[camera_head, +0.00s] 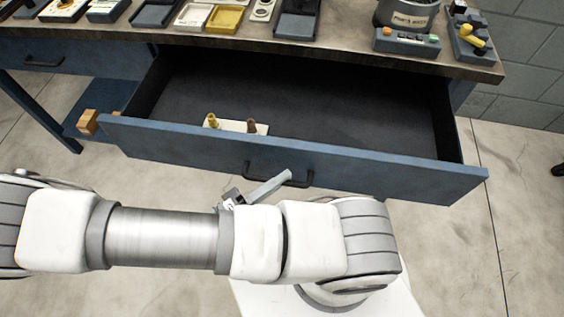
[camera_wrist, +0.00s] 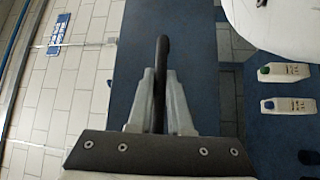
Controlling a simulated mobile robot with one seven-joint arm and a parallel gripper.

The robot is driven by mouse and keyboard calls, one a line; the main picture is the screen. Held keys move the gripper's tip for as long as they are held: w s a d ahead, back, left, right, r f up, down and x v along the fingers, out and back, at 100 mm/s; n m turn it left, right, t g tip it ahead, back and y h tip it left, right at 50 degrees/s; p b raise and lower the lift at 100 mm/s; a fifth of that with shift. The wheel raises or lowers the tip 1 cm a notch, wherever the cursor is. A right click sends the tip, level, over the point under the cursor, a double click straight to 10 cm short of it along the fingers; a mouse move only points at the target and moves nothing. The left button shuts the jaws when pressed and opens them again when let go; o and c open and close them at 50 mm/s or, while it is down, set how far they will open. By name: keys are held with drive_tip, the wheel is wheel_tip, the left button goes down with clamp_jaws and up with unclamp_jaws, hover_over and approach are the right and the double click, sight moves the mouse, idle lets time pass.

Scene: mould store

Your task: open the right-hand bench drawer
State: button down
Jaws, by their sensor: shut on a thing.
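The right-hand bench drawer (camera_head: 400,175) stands pulled well out, its dark inside showing. Its blue front also fills the middle of the wrist view (camera_wrist: 195,55). A black bar handle (camera_head: 299,184) is fixed to the front. My gripper (camera_head: 283,178) reaches the handle from the near side, partly hidden behind my arm in the head view. In the wrist view my gripper (camera_wrist: 160,76) has its two grey fingers on either side of the black handle (camera_wrist: 162,47), shut on it. A pale plate (camera_head: 238,126) with two small pegs lies in the drawer near the front.
The bench top (camera_head: 340,58) carries trays, moulds and a control box (camera_head: 407,41) behind the drawer. A closed left drawer shows its handle (camera_head: 43,62). Wooden blocks (camera_head: 88,121) sit left of the open drawer.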

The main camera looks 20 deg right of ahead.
drive_tip(key=shift+s+a, duration=0.45)
drive_tip(key=shift+s, duration=0.15)
drive_tip(key=c, duration=0.8)
unclamp_jaws()
drive_tip(key=shift+c, duration=0.2)
